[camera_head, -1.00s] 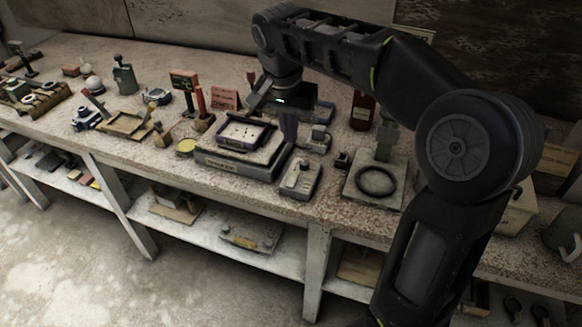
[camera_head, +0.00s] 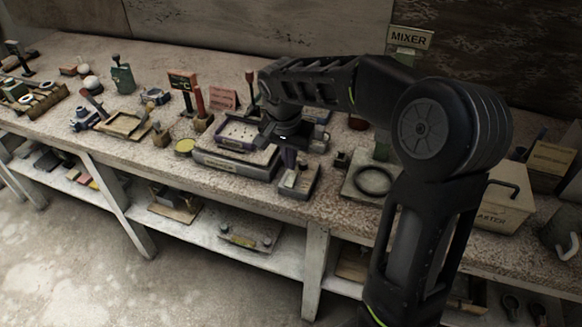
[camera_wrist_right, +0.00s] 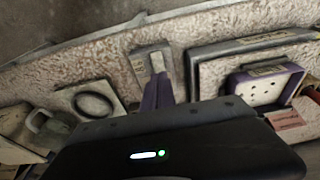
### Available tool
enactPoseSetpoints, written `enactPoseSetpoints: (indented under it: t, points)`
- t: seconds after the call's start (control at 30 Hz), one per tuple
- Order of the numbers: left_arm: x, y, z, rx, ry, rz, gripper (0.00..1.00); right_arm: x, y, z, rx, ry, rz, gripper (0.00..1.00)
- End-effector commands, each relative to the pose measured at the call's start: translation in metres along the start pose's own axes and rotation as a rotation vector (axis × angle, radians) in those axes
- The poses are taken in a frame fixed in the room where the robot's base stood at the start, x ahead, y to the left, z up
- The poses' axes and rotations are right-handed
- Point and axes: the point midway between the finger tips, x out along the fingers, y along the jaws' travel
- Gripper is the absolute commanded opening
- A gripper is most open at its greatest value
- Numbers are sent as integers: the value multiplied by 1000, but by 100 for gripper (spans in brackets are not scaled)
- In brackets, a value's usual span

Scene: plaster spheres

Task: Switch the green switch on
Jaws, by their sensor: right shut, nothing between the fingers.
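A small grey switch box (camera_head: 303,184) sits near the front edge of the bench, right of the scale. No green switch stands out clearly in view; my gripper covers part of this box. My right gripper (camera_head: 289,178) points down over the box, shut and empty, with its purple fingers together. In the right wrist view the fingers (camera_wrist_right: 158,84) overlap the near part of the grey box (camera_wrist_right: 148,52). I cannot tell whether they touch it. My left gripper is not in view.
A grey scale (camera_head: 235,165) with a purple-edged tray (camera_head: 240,133) stands just left of the box. A plate with a dark ring (camera_head: 374,181) lies to the right. A lidded bin (camera_head: 497,207) and the MIXER sign (camera_head: 409,38) are farther right.

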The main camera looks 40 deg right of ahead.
Motion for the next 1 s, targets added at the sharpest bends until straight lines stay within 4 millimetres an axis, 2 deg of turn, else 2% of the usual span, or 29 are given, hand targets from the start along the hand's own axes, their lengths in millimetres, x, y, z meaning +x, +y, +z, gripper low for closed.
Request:
enactPoseSetpoints:
  t: [0.1, 0.3, 0.73, 1.0]
  points:
    - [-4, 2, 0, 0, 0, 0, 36, 19, 1, 0, -1, -2, 3, 0]
    - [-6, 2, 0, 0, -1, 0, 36, 37, 0, 0, -1, -1, 1, 0]
    - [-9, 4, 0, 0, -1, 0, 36, 39, 0, -1, 0, -9, 2, 0]
    - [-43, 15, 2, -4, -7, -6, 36, 45, 2, -8, 5, -194, 10, 0]
